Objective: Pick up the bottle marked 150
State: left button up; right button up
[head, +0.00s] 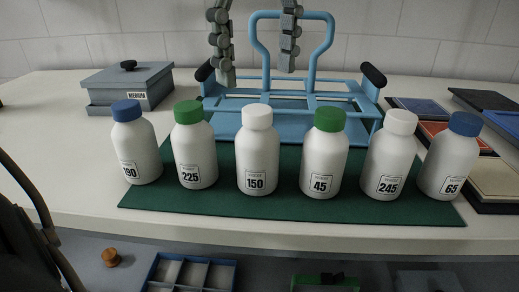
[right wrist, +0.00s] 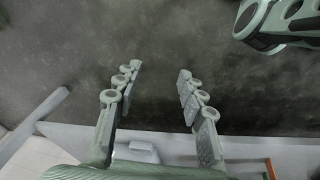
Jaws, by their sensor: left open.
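The bottle marked 150 (head: 257,155) is white with a white cap. It stands upright on the dark green mat (head: 290,221), third from the left in a row of similar bottles. My left gripper (head: 257,76) hangs open and empty above and behind this bottle, its two fingers pointing down and apart from the cap. My right gripper (right wrist: 160,70) is open in the right wrist view, with nothing between its fingers. No bottle can be made out clearly in that view.
The 225 bottle (head: 193,150) and 45 bottle (head: 324,155) flank it closely. The 245 bottle (head: 390,158) and 65 bottle (head: 449,155) stand right; a blue-capped one (head: 135,145) left. Behind are a blue handled rack (head: 225,120) and a grey box (head: 130,85).

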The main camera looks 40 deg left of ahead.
aim_at(257, 109)
pick_arm(q)
jog(key=f, duration=0.6)
jog(key=shift+s+f, duration=0.3)
jog(key=shift+d+f, duration=0.1)
jog(key=shift+f, duration=0.15)
jog(key=shift+c, duration=0.2)
jog(key=c, duration=1.4)
grip_shut()
pick_arm(e)
jog(key=shift+s+f, duration=0.25)
jog(key=shift+s, duration=0.25)
jog(key=shift+s+f, duration=0.2)
jog(key=shift+s, duration=0.25)
